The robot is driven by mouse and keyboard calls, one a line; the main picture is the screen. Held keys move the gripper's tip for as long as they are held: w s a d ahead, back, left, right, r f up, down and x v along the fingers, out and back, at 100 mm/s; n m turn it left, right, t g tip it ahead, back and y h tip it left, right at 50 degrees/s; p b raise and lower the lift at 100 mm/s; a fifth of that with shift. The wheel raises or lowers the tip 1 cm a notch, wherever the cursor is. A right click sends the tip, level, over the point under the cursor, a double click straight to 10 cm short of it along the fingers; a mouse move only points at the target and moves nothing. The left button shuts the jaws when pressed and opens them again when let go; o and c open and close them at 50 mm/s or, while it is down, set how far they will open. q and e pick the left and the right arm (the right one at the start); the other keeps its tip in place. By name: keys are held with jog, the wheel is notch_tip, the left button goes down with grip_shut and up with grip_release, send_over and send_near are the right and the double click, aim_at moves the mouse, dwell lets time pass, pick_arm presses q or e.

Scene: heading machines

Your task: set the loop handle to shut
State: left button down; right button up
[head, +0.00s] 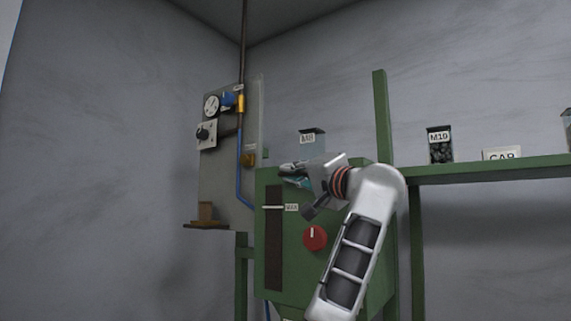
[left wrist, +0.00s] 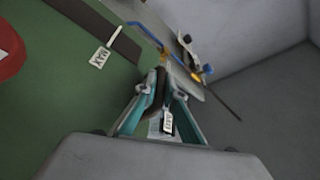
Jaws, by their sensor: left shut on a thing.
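In the left wrist view the teal fingers of the gripper (left wrist: 166,92) are closed around a dark curved piece, which looks like the loop handle (left wrist: 159,92). Most of it is hidden between the fingers, so I cannot tell its setting. A small white label (left wrist: 167,122) shows between the fingers. In the head view the gripper covers the handle. My right gripper is not in view.
A red knob (head: 315,238) is on the machine's front, right of the slot. A grey panel (head: 218,172) with a gauge, blue parts and a pipe stands behind left. A green shelf (head: 490,169) at right holds an M10 bin (head: 440,146).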

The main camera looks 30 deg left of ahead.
pick_arm(q)
jog(key=shift+r, duration=0.1)
jog(key=c, duration=2.1)
grip_release()
jog(key=shift+w, duration=0.1)
jog(key=shift+c, duration=0.2)
jog(key=shift+w, duration=0.25)
jog(key=shift+s, duration=0.15)
jog(key=v, duration=1.2)
